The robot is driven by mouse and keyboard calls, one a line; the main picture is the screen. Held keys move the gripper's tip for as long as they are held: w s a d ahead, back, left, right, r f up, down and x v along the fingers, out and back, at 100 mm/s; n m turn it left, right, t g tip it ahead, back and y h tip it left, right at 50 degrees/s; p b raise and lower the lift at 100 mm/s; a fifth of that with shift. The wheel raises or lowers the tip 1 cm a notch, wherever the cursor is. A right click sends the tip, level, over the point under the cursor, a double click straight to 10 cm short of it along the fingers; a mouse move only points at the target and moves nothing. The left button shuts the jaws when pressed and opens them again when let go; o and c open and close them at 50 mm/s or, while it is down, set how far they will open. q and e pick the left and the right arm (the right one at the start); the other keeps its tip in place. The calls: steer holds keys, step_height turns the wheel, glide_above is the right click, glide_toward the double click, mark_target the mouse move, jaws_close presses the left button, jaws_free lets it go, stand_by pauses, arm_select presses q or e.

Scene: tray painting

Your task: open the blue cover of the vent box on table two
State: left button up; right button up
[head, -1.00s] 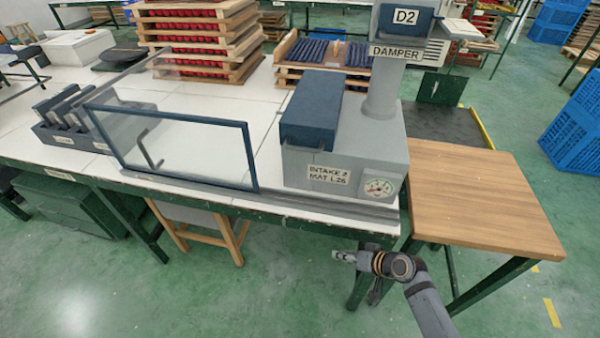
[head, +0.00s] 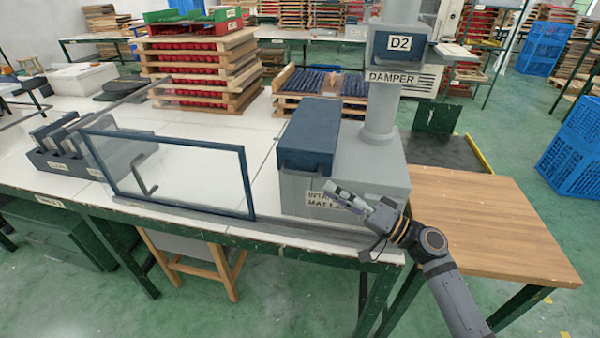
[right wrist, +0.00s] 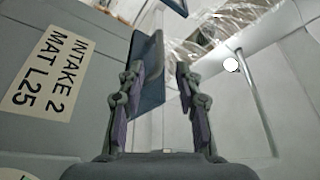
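The grey vent box (head: 378,160) stands on the table's front right part and bears an INTAKE 2 label, also seen in the right wrist view (right wrist: 48,70). Its blue cover (head: 310,130) lies closed on the left part of the box top, with a small handle at its front edge. My right gripper (head: 334,190) is in front of the box's front face, partly covering the label. In the right wrist view my right gripper (right wrist: 160,78) has its fingers apart with nothing held; part of the blue cover (right wrist: 150,98) shows beyond them. My left gripper is not in view.
A grey column with a DAMPER sign (head: 394,77) and D2 box rises from the vent box. A blue-framed clear panel (head: 190,178) stands to the left. A wooden side table (head: 480,220) is at the right. Stacked trays (head: 205,68) stand behind.

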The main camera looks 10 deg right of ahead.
mark_target(300, 173)
steer(key=p+x, duration=0.3)
steer(key=x, duration=0.6)
steer(key=shift+a+r, duration=0.1)
steer(key=shift+r, duration=0.1)
steer(key=shift+w+a, duration=0.3)
jaws_close()
